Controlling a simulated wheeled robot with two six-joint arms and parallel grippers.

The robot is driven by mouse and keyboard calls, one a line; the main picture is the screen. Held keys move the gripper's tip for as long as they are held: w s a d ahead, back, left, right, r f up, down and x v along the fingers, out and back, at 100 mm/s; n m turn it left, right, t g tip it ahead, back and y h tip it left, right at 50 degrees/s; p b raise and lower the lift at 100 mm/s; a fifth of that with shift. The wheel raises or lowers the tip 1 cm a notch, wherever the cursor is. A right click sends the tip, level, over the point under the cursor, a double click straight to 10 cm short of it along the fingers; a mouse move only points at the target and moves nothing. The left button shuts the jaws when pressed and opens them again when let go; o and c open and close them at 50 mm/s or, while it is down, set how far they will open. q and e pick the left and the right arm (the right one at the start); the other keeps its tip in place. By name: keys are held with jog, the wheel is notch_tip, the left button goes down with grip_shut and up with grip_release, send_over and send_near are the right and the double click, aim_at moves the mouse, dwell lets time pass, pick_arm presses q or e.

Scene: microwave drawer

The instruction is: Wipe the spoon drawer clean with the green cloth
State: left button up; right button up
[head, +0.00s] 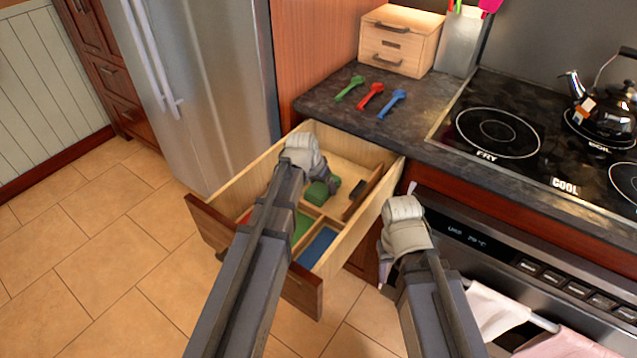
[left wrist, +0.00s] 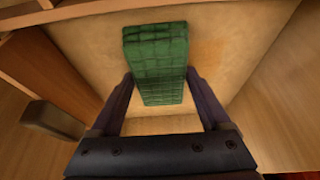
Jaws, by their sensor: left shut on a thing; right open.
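The spoon drawer (head: 268,173) is pulled open below the counter. My left gripper (left wrist: 160,95) is inside the drawer's rear part and is shut on the green cloth (left wrist: 158,62), a folded, quilted-looking block. The cloth also shows in the head view (head: 318,192), partly hidden by my left arm. In the left wrist view an orange-brown stain (left wrist: 207,52) marks the drawer floor right of the cloth. Three spoons, green (head: 349,88), red (head: 370,95) and blue (head: 392,103), lie on the counter. My right gripper (head: 383,262) is open and empty, outside the drawer on its right.
The drawer's front holds coloured compartments, with blue (head: 318,247) and green (head: 302,227) showing. A dark-handled wooden piece (head: 361,193) stands inside at the right. The stove (head: 540,140) with a kettle (head: 605,110) is at right, with an oven below. A fridge (head: 205,85) stands at left.

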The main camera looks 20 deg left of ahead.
pick_arm(q)
jog(key=shift+s+d, duration=0.1)
jog(key=shift+s+d, duration=0.15)
jog(key=shift+d, duration=0.4)
jog(key=shift+s+d, duration=0.15)
jog(key=shift+d, duration=0.35)
jog(key=shift+a, duration=0.15)
jog(key=shift+w+a, duration=0.2)
jog(key=shift+a, duration=0.3)
jog(key=shift+w+a, duration=0.15)
jog(key=shift+a, duration=0.3)
jog(key=shift+w+a, duration=0.2)
jog(key=shift+a, duration=0.35)
jog(key=shift+w+a, duration=0.2)
jog(key=shift+a, duration=0.35)
jog(key=shift+w+a, duration=0.1)
jog(key=shift+a, duration=0.05)
jog(key=shift+w+a, duration=0.25)
jog(key=shift+a, duration=0.65)
